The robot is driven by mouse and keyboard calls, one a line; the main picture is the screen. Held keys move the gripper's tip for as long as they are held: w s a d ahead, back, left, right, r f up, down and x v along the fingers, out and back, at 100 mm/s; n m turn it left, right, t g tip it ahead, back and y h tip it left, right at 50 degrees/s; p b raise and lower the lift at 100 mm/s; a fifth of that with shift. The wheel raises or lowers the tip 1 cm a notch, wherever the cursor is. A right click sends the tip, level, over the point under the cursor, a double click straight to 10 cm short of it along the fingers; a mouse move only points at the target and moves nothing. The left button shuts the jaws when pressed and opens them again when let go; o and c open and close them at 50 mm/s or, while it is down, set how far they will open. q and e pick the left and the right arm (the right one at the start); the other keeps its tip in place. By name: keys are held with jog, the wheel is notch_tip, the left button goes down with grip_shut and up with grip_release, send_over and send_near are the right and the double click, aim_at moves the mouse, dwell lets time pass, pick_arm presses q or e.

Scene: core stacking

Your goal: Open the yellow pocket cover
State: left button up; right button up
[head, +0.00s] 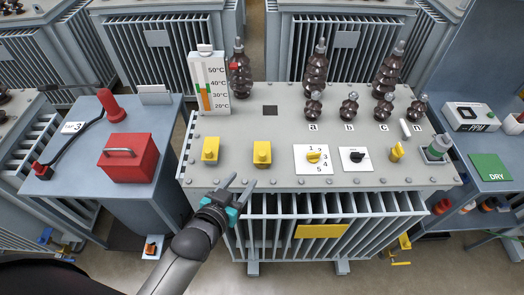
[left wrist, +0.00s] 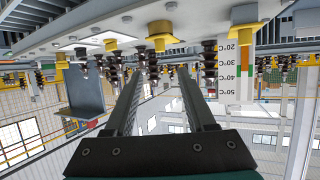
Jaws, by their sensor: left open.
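Two yellow pocket covers stand on the front left of the grey transformer lid (head: 300,178): a left one (head: 210,150) and a right one (head: 262,154). Both look upright and shut. In the left wrist view, which is upside down, the right cover (left wrist: 160,33) is ahead of the fingertips and the left cover (left wrist: 245,14) is to the right. My left gripper (head: 239,184) is open and empty at the lid's front edge, just short of the covers and apart from both. Its fingers also show in the left wrist view (left wrist: 162,78). My right gripper is not in view.
A thermometer board (head: 209,82) stands behind the left cover. A numbered dial plate (head: 313,160) and a black-knob plate (head: 354,159) lie to the right. Brown insulators (head: 316,68) rise at the back. A side table holds a red box (head: 128,158).

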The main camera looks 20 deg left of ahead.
aim_at(261, 155)
pick_arm(q)
jog(key=b+x, duration=0.3)
jog(key=x, duration=1.2)
jog(key=shift+w+d+r, duration=0.1)
jog(key=shift+w, duration=0.1)
grip_shut()
dwell(1.1)
